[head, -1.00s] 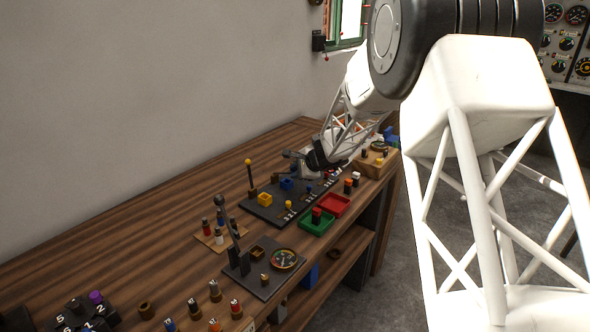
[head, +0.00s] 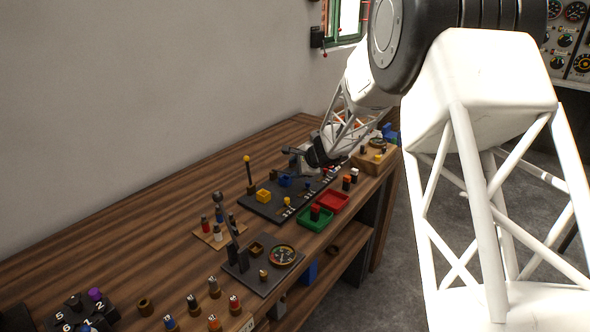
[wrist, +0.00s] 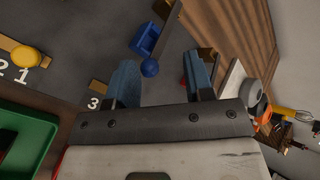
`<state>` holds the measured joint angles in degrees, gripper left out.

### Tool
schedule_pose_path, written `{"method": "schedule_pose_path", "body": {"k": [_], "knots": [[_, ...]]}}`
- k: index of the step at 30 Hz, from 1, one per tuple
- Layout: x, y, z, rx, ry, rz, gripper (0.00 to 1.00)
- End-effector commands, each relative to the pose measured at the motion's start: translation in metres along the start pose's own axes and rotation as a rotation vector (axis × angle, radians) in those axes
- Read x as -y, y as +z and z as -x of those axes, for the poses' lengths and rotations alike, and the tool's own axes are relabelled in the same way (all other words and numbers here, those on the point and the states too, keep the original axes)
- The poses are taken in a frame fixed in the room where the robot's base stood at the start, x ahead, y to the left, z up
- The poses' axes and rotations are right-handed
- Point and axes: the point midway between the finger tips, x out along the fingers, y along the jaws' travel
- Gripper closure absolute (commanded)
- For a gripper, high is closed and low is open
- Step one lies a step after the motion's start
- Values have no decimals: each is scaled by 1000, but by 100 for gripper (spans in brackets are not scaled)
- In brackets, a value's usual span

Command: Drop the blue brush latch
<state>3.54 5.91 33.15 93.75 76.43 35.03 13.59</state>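The blue brush latch shows in the wrist view as a round blue knob (wrist: 150,68), with a blue block (wrist: 147,38) just beyond it on the dark board. My gripper (wrist: 160,62) is open and empty, with one finger on each side of the knob's position. The knob appears nearer the left finger, and I cannot tell whether they touch. In the head view, my gripper is over the far part of the dark board (head: 266,211), partly hidden by my own wrist. The blue block (head: 286,181) and small blue knob (head: 309,187) show beside it.
A yellow block (head: 263,195) and yellow knob (head: 287,201) are on the same board. A green tray (head: 314,224) and a red tray (head: 334,206) lie along its front. A yellow-topped post (head: 248,172) stands at the back left.

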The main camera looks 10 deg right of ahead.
Motion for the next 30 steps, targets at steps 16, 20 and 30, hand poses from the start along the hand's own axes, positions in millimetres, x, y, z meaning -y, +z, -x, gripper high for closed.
{"method": "schedule_pose_path", "body": {"k": [16, 20, 30], "knots": [[-1, 0, 60, -1, 0, -1, 52], [-1, 0, 68, 0, 1, -1, 52], [-1, 0, 73, 0, 1, 0, 52]]}}
